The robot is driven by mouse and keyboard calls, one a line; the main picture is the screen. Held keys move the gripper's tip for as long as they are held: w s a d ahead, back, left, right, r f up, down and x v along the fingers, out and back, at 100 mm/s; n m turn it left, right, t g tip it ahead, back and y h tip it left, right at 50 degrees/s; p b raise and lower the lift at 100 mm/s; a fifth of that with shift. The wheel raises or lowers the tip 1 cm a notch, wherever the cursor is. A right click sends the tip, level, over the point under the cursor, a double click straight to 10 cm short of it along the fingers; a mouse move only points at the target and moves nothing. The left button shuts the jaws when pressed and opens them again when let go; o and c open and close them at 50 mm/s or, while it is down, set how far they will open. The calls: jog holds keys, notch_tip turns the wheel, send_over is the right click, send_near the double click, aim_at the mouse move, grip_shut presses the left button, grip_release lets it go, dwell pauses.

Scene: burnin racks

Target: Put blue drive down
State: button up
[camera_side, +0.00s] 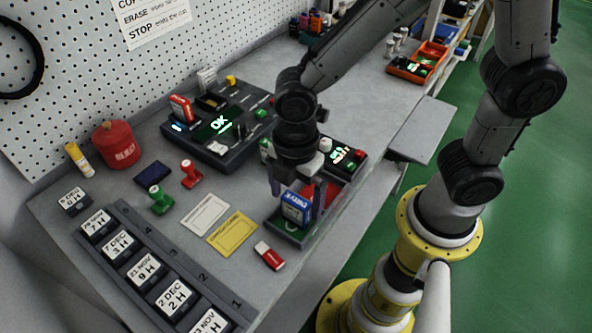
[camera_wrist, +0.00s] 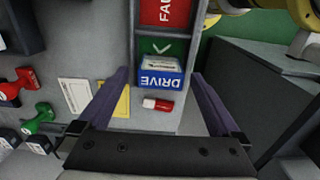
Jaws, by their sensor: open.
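The blue drive (camera_side: 296,208) stands upright in the green, check-marked compartment of a grey tray (camera_side: 277,224). In the wrist view the blue drive (camera_wrist: 161,77) shows its DRIVE label between my fingers, with a gap on each side. My gripper (camera_side: 296,192) is open, its fingers around the drive without visibly gripping it; the wrist view also shows my gripper (camera_wrist: 165,95) with its purple fingers spread wide. The drive's lower part is partly hidden by the tray wall, so I cannot tell if it touches the tray floor.
A red FAIL compartment (camera_wrist: 164,12) adjoins the green one. A red-and-white USB stick (camera_side: 269,255) lies in front of the tray. White (camera_side: 207,215) and yellow (camera_side: 232,234) cards lie to its left. A dock with an OK screen (camera_side: 218,123) stands behind. Date blocks (camera_side: 147,268) line the front left.

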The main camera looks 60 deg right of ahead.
aim_at(296, 199)
notch_tip(296, 199, up, 10)
jog(key=s+d+r+m+t, duration=0.2)
jog(key=s+d+m, duration=0.1)
jog(key=d+m, duration=0.5)
jog(key=s+d+r+m+t, duration=0.2)
jog(key=s+d+m+t, duration=0.1)
jog(key=d+m, duration=0.5)
jog(key=shift+s+d+r+m+t, duration=0.15)
jog(key=shift+s+r+m+t, duration=0.2)
jog(key=shift+s+m, duration=0.55)
jog(key=shift+w, duration=0.1)
